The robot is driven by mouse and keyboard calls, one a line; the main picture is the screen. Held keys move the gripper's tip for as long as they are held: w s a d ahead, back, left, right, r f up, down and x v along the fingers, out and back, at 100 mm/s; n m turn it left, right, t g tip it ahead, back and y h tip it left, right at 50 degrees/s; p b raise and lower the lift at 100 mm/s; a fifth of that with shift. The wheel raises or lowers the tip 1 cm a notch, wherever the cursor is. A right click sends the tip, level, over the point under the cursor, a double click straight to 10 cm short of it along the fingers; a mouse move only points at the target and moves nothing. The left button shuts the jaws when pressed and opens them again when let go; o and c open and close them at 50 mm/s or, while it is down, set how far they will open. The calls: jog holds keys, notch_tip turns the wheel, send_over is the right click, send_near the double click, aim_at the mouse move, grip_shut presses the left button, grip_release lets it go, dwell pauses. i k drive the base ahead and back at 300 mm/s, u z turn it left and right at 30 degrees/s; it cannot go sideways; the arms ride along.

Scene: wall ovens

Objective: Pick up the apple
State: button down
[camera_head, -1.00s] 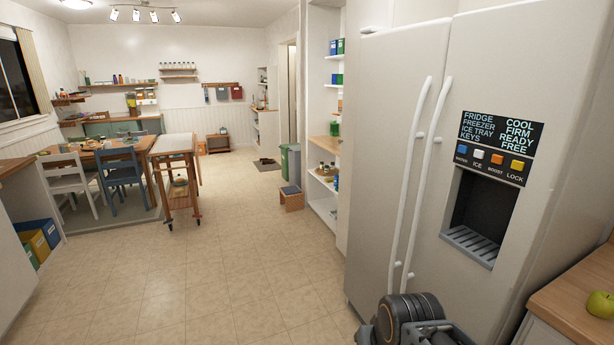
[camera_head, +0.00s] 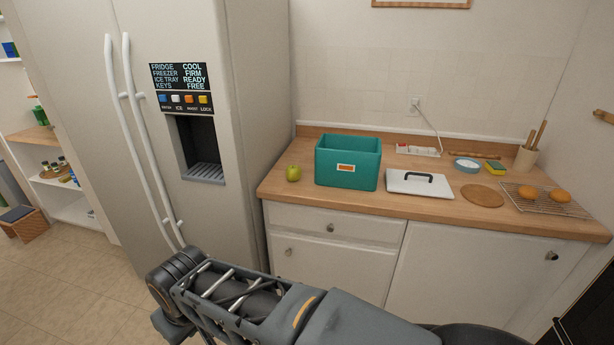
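A green apple (camera_head: 293,173) sits on the wooden counter (camera_head: 425,207), near its left end, close to the fridge. It stands just left of a teal bin and apart from it. My arm reaches across the bottom of the view, below and in front of the counter. Its far end is at the lower left, in front of the fridge. I cannot make out the gripper's fingers in this view.
The teal bin (camera_head: 348,163) stands right of the apple. A white lid with a black handle (camera_head: 410,183), a round board (camera_head: 482,196) and a rack (camera_head: 544,202) with orange fruit lie further right. The fridge (camera_head: 235,105) rises left of the counter.

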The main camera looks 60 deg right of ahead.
aim_at(294, 173)
jog(key=z, duration=0.25)
jog(key=i, duration=0.3)
jog(key=z, duration=1.65)
jog(key=k, duration=0.5)
jog(key=z, duration=0.95)
jog(key=i, duration=0.95)
jog(key=u, duration=2.9)
